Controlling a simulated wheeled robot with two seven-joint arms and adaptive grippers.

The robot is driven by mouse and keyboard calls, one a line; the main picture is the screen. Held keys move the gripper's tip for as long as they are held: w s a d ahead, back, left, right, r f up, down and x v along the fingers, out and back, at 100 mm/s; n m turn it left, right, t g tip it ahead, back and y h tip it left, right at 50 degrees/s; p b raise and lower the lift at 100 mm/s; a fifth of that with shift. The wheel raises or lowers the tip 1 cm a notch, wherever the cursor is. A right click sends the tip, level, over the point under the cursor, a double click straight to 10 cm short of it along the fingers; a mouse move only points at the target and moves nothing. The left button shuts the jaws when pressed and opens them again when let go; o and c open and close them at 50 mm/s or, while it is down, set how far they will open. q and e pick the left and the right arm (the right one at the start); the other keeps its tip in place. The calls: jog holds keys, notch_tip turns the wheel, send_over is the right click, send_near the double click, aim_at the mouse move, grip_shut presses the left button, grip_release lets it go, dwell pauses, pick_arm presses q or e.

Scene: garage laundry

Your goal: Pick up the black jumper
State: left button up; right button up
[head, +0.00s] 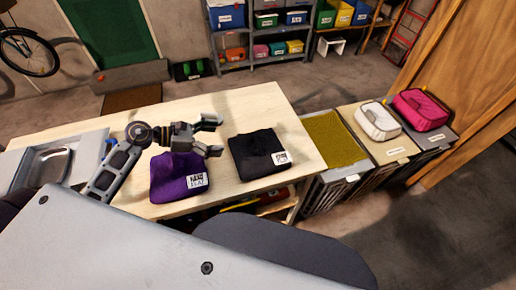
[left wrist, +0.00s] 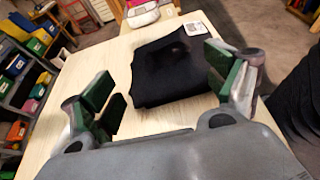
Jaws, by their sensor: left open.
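The black jumper (head: 259,153) lies folded flat on the pale wooden table (head: 248,102), with a white label at its lower right corner. A folded purple garment (head: 172,184) with a white label lies to its left. My left gripper (head: 216,136) is open and empty, above the table just left of the black jumper. In the left wrist view the black jumper (left wrist: 172,68) lies ahead, beyond and between the spread green-padded fingers (left wrist: 172,92). No contact with it shows. My right gripper is not in view.
Right of the table stand bins, one with a yellow-green top (head: 334,140), others carrying a white bag (head: 380,120) and a pink bag (head: 420,109). A grey tray (head: 24,166) sits at the table's left end. Shelves with coloured boxes (head: 265,20) stand behind.

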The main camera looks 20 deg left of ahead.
pick_arm(q)
jog(key=shift+d, duration=0.1)
jog(key=p, duration=0.1)
send_near(256, 141)
jog(key=shift+w+d+f, duration=0.25)
jog(key=shift+w+d, duration=0.55)
jog(key=shift+w, duration=0.05)
jog(key=shift+w+d+f+p, duration=0.25)
jog(key=shift+d+p, duration=0.05)
jog(key=shift+d, duration=0.15)
jog(key=shift+p+x, duration=0.6)
jog(key=shift+x, duration=1.95)
jog(key=shift+s+d+f, duration=0.1)
jog(key=shift+s+f, duration=0.05)
jog(key=shift+s, duration=0.05)
